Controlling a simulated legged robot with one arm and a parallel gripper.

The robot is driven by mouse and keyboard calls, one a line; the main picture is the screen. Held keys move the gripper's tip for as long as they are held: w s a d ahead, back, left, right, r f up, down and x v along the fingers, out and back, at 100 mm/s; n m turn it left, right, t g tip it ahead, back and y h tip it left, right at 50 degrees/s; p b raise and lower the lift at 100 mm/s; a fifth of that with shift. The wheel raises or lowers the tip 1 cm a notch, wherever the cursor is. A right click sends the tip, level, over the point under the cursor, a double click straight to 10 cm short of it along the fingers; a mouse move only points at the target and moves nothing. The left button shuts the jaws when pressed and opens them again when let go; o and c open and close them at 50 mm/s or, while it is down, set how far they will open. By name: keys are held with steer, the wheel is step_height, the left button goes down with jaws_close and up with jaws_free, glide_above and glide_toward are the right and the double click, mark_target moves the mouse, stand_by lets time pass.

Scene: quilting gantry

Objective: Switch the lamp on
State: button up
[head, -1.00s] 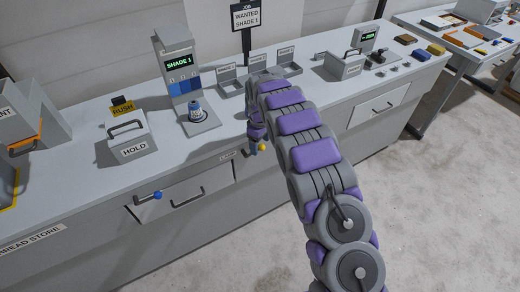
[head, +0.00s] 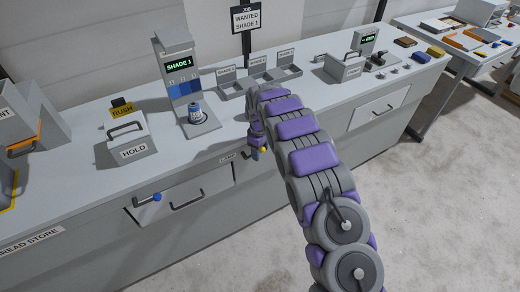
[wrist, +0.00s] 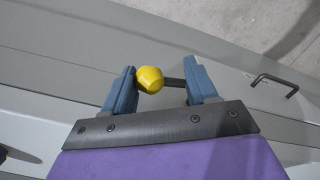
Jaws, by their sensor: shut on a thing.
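A yellow knob (head: 263,150) on a dark lever sticks out from the bench front, beside a small label (head: 227,156) that seems to read LAMP. In the wrist view the yellow knob (wrist: 150,79) and its dark rod (wrist: 176,83) lie between my gripper's two blue fingers (wrist: 161,82). My gripper (head: 257,145) is shut on the lever, with the left finger against the knob. In the head view my arm and wrist partly cover the fingers and the lever. No lamp itself can be made out.
A blue-knobbed lever (head: 157,197) and a drawer handle (head: 187,205) stick out of the bench front to the left.

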steer(key=shift+w+r, duration=0.1)
steer(key=shift+w, duration=0.05)
jaws_close()
steer(key=shift+a+r+t+h+p, duration=0.1)
steer(key=shift+r+t+h+p, duration=0.3)
steer(key=shift+p, duration=0.35)
steer(key=shift+a+r+t+h+p, duration=0.2)
steer(key=shift+r+t+h+p, duration=0.1)
steer(key=shift+h, duration=0.1)
steer(key=shift+o, duration=2.1)
jaws_free()
steer(key=shift+o, duration=1.4)
steer(key=shift+a+f, duration=0.1)
steer(key=shift+s+a, duration=0.1)
steer(key=shift+s, duration=0.1)
steer(key=shift+f, duration=0.15)
